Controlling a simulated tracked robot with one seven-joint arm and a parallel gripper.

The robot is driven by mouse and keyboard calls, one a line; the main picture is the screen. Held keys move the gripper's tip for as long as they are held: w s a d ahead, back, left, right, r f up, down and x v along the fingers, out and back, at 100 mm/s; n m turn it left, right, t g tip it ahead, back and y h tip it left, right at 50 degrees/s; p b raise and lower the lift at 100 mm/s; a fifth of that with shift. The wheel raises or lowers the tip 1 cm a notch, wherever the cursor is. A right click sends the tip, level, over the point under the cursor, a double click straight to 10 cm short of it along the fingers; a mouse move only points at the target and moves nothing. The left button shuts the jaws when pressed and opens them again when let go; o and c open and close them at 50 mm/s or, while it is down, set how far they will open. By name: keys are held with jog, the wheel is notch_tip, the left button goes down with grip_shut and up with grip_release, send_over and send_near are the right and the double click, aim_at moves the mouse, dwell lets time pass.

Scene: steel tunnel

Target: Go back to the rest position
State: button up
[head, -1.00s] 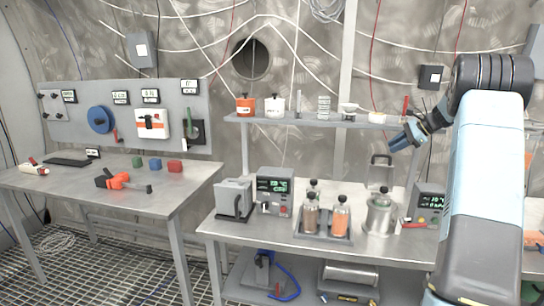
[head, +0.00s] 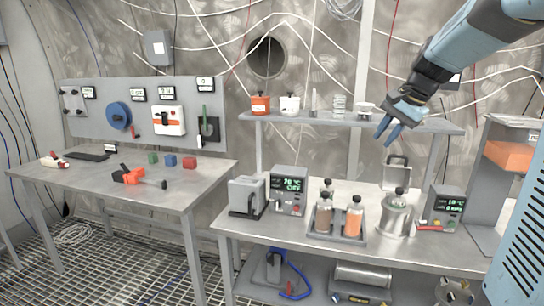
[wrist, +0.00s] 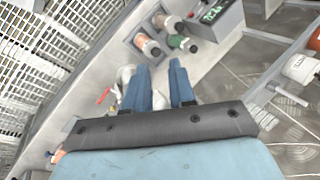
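My gripper (head: 387,133) hangs at the right in the head view, in front of the shelf's right part and above the metal pot. Its arm reaches in from the top right corner. In the wrist view, the two blue fingers of my gripper (wrist: 159,68) stand apart with a gap between them. Nothing is held between them. The fingertips touch nothing that I can make out.
Below is a workbench (head: 290,240) with a bottle rack (head: 338,238), a metal pot (head: 396,215) and display boxes. A shelf (head: 335,122) with pots stands behind. A grey stand with an orange block (head: 508,155) is at right. Another table (head: 90,180) is at left.

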jog(key=s+a+f+n+h, duration=0.1)
jog(key=s+a+f+n, duration=0.1)
jog(key=s, duration=0.6)
jog(key=s+a+f+n+t+h, duration=0.1)
jog(key=s+n, duration=0.3)
jog(key=s, duration=0.4)
jog(key=s+a+f+n+h, duration=0.1)
jog(key=s+a+f+n, duration=0.2)
jog(key=s, duration=0.6)
jog(key=shift+f+t, duration=0.3)
jog(key=shift+f, duration=0.05)
